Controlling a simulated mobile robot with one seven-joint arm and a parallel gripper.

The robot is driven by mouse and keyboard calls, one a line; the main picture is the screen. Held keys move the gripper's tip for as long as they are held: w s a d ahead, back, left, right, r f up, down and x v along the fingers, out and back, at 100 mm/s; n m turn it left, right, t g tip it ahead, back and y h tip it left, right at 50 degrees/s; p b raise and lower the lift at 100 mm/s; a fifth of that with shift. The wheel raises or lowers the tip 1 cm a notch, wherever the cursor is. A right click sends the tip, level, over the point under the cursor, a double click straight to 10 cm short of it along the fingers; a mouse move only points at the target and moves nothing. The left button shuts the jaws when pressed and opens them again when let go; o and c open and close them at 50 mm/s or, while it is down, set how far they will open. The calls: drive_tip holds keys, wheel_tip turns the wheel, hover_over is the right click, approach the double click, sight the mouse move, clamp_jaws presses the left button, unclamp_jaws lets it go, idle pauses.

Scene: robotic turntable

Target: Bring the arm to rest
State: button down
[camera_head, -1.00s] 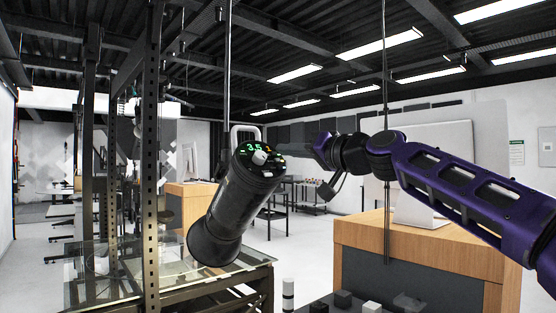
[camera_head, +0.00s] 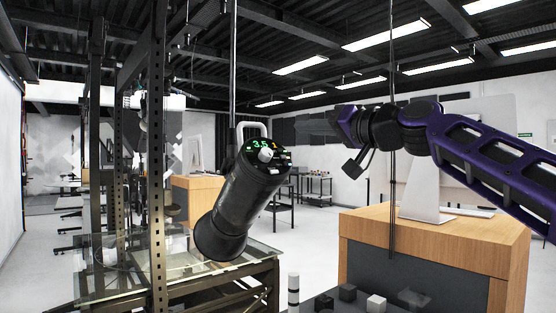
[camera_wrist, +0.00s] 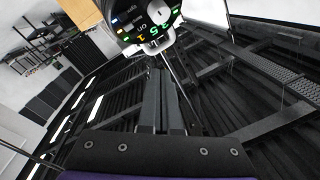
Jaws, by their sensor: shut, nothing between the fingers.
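My purple and black arm (camera_head: 490,150) reaches in from the right edge in the head view. My gripper (camera_head: 314,124) is at its left end, raised and pointing left, and looks small and dim there. In the wrist view my gripper (camera_wrist: 158,78) shows its two dark fingers side by side, shut with nothing between them. A black cylindrical device (camera_head: 232,205) with a lit green display and a knob hangs tilted left of my gripper. Its display face (camera_wrist: 142,18) shows beyond the fingertips in the wrist view. In the head view a gap separates the two.
A dark perforated post (camera_head: 160,170) and a glass-topped frame (camera_head: 260,252) stand at left. A wooden desk (camera_head: 455,235) with a monitor is below my arm. Small blocks, including a light one (camera_head: 376,304), sit at the bottom. A thin cable (camera_head: 392,190) hangs behind my arm.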

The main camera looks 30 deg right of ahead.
drive_tip(key=shift+a, duration=0.1)
drive_tip(key=s+a+f+n+g+y+p, duration=0.1)
drive_tip(key=s+a+f+n+g, duration=0.15)
drive_tip(key=a+f, duration=0.45)
drive_tip(key=s+a+f+n+g+p, duration=0.1)
drive_tip(key=s+a+f+g+p, duration=0.2)
drive_tip(key=a, duration=0.9)
drive_tip(key=s+a+f+g+h, duration=0.1)
drive_tip(key=s+a+f+g, duration=0.1)
drive_tip(key=f, duration=0.6)
drive_tip(key=s+a+f+n+g+h, duration=0.1)
drive_tip(key=s+a+f+g, duration=0.2)
drive_tip(key=f, duration=0.6)
drive_tip(key=s+a+f+g+h, duration=0.2)
drive_tip(key=s+f, duration=0.3)
drive_tip(key=f, duration=0.3)
drive_tip(key=shift+a+f+p, duration=0.35)
drive_tip(key=shift+a+f, duration=0.05)
drive_tip(key=shift+a, duration=0.05)
